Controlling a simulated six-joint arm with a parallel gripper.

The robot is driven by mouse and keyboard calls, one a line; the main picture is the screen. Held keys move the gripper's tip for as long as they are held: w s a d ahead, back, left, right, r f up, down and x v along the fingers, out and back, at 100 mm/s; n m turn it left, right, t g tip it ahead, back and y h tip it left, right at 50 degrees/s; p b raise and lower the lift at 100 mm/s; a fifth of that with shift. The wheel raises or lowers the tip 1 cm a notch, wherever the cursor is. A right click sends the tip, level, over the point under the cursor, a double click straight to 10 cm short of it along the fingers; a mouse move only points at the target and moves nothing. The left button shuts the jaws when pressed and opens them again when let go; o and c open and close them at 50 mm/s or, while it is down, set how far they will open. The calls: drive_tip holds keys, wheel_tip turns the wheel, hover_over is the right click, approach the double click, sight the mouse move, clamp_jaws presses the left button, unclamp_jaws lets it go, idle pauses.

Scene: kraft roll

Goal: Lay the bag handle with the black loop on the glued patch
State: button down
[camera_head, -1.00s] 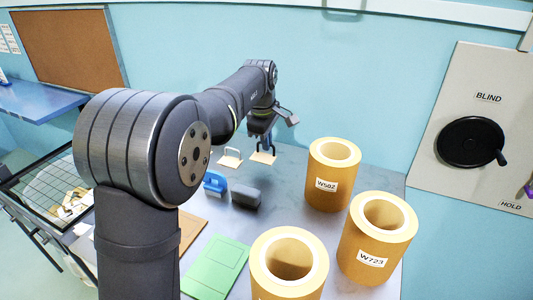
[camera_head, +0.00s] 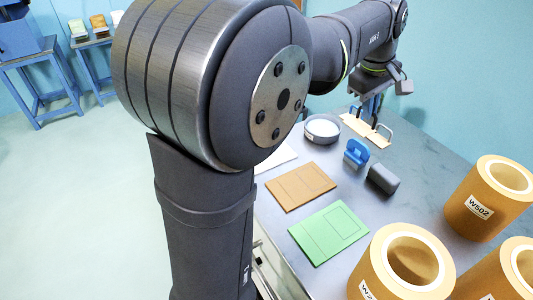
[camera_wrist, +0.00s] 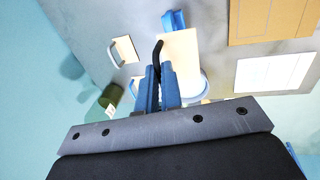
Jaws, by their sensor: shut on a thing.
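My gripper (camera_head: 369,106) is shut on the bag handle with the black loop (camera_wrist: 157,52). Its pale card (camera_wrist: 181,55) hangs beyond the fingers in the wrist view; in the head view the held card (camera_head: 354,125) shows below the gripper, partly covered by it. Outlined rectangles mark a brown sheet (camera_head: 300,187) and a green sheet (camera_head: 329,231) on the table. A white sheet (camera_wrist: 274,72) lies beside the brown one. I cannot tell which outline is glued. My gripper is beyond the sheets, near the table's far side.
Another handle, with a pale loop, lies on its card (camera_head: 377,139) close to the held one. A round white dish (camera_head: 323,130), a blue tool (camera_head: 355,152) and a grey block (camera_head: 383,179) stand between gripper and sheets. Large brown rolls (camera_head: 489,197) fill the right side.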

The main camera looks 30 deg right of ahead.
drive_tip(key=w+a, duration=0.3)
drive_tip(key=a, duration=0.9)
drive_tip(key=w+f, duration=0.2)
drive_tip(key=w, duration=0.1)
drive_tip(key=w+a+f, duration=0.1)
drive_tip(key=w+f, duration=0.2)
drive_tip(key=w, duration=0.1)
drive_tip(key=w+a+f, duration=0.1)
drive_tip(key=w+f, duration=0.1)
drive_tip(key=w, duration=0.2)
drive_tip(key=shift+a+f, duration=0.25)
drive_tip(key=shift+f, duration=1.95)
drive_tip(key=shift+f, duration=0.1)
drive_tip(key=c, duration=1.6)
unclamp_jaws()
wheel_tip(320, 180, up, 12)
drive_tip(key=a, duration=0.2)
drive_tip(key=shift+a, duration=0.15)
